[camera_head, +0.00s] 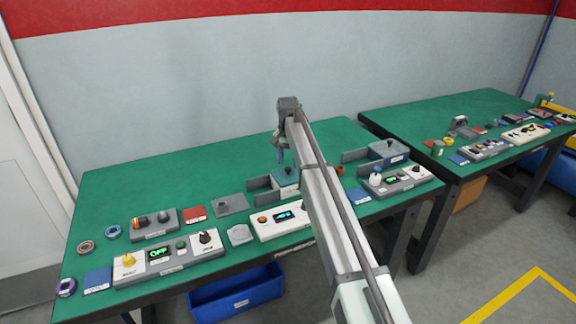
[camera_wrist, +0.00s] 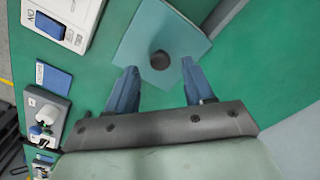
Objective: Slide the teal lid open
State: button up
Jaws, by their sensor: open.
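The teal lid (camera_wrist: 140,35), a flat square plate with a dark round knob (camera_wrist: 160,59), fills the upper middle of the wrist view. In the head view the lid (camera_head: 284,178) lies on a grey box at the middle of the near table, partly hidden by my arm. My gripper (camera_wrist: 159,66) is open, with its two blue-grey fingers on either side of the knob in the wrist picture. Nothing is between the fingers except the knob in line with the gap; I cannot tell their height over it.
A similar box with a blue-grey lid (camera_head: 385,149) stands to the right. A white panel (camera_head: 275,224) with a display is in front of the lid. Another control panel (camera_head: 170,261) stands at left. The green table's (camera_head: 190,180) back strip is clear. A second table is at right.

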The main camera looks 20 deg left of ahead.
aim_at(288, 172)
jog(key=shift+f, duration=1.3)
jog(key=shift+c, duration=0.5)
grip_shut()
